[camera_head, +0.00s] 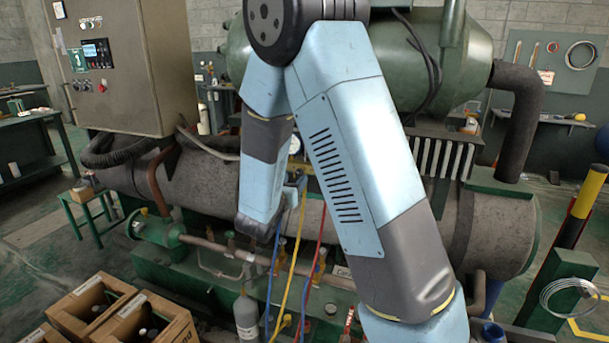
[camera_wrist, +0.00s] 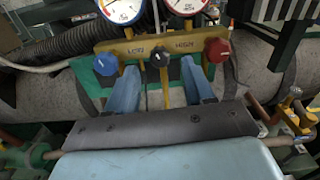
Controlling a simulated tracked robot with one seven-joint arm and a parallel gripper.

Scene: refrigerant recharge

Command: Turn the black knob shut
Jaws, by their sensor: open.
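The black knob (camera_wrist: 159,54) sits in the middle of a yellow manifold (camera_wrist: 130,46) in the wrist view, between a blue knob (camera_wrist: 105,64) and a red knob (camera_wrist: 216,50). My gripper (camera_wrist: 159,76) is open, its two blue fingers pointing at the manifold. The black knob shows between and just beyond the fingertips. I cannot tell whether either finger touches it. In the head view my arm hides the black knob and most of the manifold.
Two dial gauges (camera_wrist: 122,8) (camera_wrist: 185,5) stand above the manifold. Blue (camera_head: 273,265), yellow (camera_head: 291,265) and red (camera_head: 315,265) hoses hang below. A grey cylinder (camera_head: 246,315) stands in front. Cardboard boxes (camera_head: 95,303) are at lower left, a control cabinet (camera_head: 135,95) at upper left.

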